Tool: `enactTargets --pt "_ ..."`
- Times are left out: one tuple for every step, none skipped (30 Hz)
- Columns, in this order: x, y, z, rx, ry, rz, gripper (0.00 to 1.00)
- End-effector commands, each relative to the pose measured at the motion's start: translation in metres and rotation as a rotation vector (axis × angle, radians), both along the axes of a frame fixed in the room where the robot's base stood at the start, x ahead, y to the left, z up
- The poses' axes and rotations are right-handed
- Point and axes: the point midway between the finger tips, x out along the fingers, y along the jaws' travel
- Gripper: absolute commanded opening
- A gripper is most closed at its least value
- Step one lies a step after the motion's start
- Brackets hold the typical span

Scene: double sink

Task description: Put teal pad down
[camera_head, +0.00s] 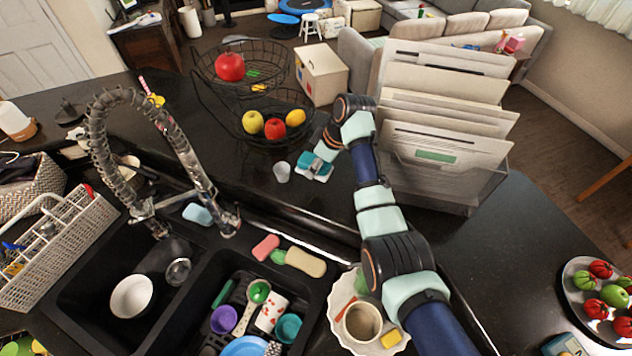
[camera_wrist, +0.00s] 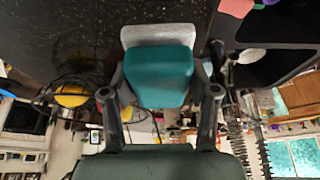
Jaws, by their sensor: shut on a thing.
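The teal pad (camera_head: 323,170) has a pale grey-white layer on one side. It is at the end of my arm, over the dark counter behind the sink, just right of a small clear cup. In the wrist view, the teal pad (camera_wrist: 160,77) sits between the two fingers of my gripper (camera_wrist: 160,92). My gripper (camera_head: 318,160) is shut on it. I cannot tell whether the pad touches the counter or is slightly above it.
The small cup (camera_head: 282,172) stands close to the pad's left. A wire fruit basket (camera_head: 240,118) is behind, and a file holder (camera_head: 480,185) with papers is right of my arm. The double sink (camera_head: 195,262) holds dishes. Bare counter (camera_head: 235,165) lies left of the cup.

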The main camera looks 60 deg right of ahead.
Motion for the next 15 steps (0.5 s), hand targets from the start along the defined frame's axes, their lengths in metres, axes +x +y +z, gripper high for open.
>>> enactTargets --pt "0.0 0.001 -0.014 0.004 0.002 -0.001 0.21" --pt "0.0 0.001 -0.021 0.004 0.002 -0.001 0.21" --pt "0.0 0.001 -0.03 0.004 0.002 -0.001 0.21" --pt "-0.001 0.001 -0.034 0.002 0.002 0.0 0.21" --pt "0.0 0.0 -0.038 0.001 0.001 0.0 0.21" --pt "0.0 0.0 -0.042 0.001 0.001 0.0 0.21" --pt "0.0 0.0 -0.043 0.001 0.001 0.0 0.21" --pt "0.0 0.0 -0.044 0.0 0.0 0.0 0.21" --pt "0.0 0.0 -0.044 -0.001 0.0 0.0 0.21" --pt "0.0 0.0 -0.045 -0.001 0.0 0.0 0.21" --pt "0.0 0.0 -0.047 0.0 0.0 0.0 0.21" --pt "0.0 0.0 -0.052 0.001 0.001 -0.001 0.21" --pt "0.0 0.001 -0.057 0.003 0.002 -0.001 0.21" --pt "0.0 0.001 -0.064 0.003 0.002 -0.001 0.21" --pt "0.0 0.001 -0.071 0.003 0.002 0.0 0.21"
